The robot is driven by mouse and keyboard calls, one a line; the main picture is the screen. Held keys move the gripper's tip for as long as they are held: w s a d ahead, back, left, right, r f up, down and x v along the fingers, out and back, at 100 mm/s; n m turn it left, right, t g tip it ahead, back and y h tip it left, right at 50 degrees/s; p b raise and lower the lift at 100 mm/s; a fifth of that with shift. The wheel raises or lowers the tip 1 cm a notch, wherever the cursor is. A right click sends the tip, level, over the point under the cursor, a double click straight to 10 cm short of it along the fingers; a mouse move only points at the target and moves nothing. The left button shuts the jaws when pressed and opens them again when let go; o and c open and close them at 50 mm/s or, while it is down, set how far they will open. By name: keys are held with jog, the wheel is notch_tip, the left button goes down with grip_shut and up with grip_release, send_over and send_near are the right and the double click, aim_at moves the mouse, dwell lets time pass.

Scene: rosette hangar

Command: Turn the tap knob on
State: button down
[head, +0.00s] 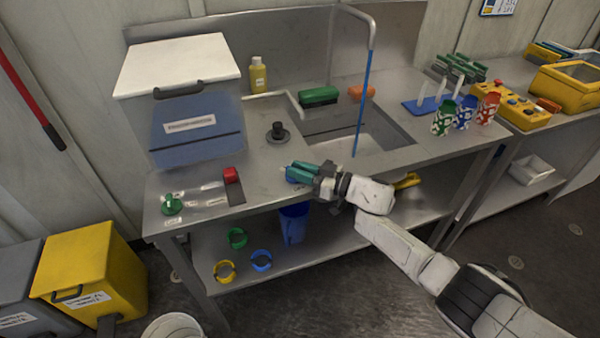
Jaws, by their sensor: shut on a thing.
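A blue tap knob (291,179) sits at the front edge of the steel counter, left of the sink. My gripper (298,171), with green fingers, is shut on it from the right and hides much of it. A thin straight blue column (362,95) runs from the spout's mouth down into the basin. The knob's exact angle is too small and covered to tell.
A black knob-like piece (278,133) stands behind my gripper. Patterned cups (443,118) stand right of the sink. A blue container (293,224) is below the counter.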

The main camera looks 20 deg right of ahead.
jog(key=c, duration=1.1)
grip_release()
jog(key=p+v, duration=0.1)
jog(key=v, duration=0.9)
jog(key=shift+s+d+p, duration=0.2)
jog(key=shift+d+p, duration=0.05)
jog(key=shift+p, duration=0.05)
